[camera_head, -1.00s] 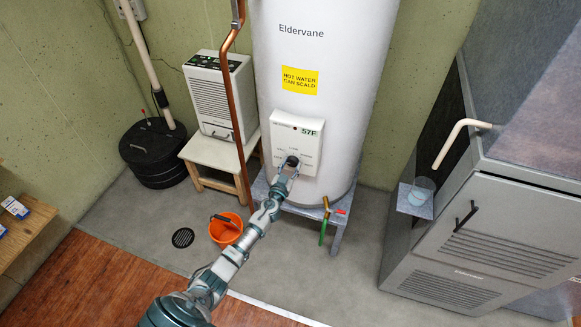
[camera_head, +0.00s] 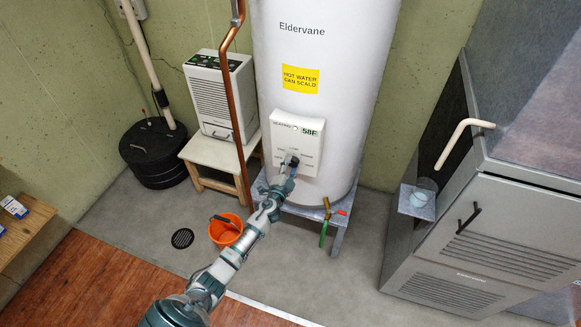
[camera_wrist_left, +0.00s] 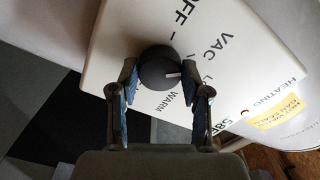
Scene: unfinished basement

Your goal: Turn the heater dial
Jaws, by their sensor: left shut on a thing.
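The white heater tank (camera_head: 320,50) stands at the back wall with a white control box (camera_head: 283,125) on its front. The box display reads 58F. In the left wrist view the dark round dial (camera_wrist_left: 153,67) has a white mark on its right side, toward the WARM lettering. OFF and VAC are printed further round. My left gripper (camera_head: 287,164) is at the lower part of the box. In the wrist view its two blue-padded fingers (camera_wrist_left: 158,74) are on either side of the dial, shut on it. In the head view the dial is mostly hidden. My right gripper is out of view.
A copper pipe (camera_head: 233,100) runs down left of the tank. An orange bucket (camera_head: 226,232) and a drain (camera_head: 182,238) are on the floor below. A drain valve (camera_head: 325,225) is at the stand. A grey furnace (camera_head: 500,235) stands right.

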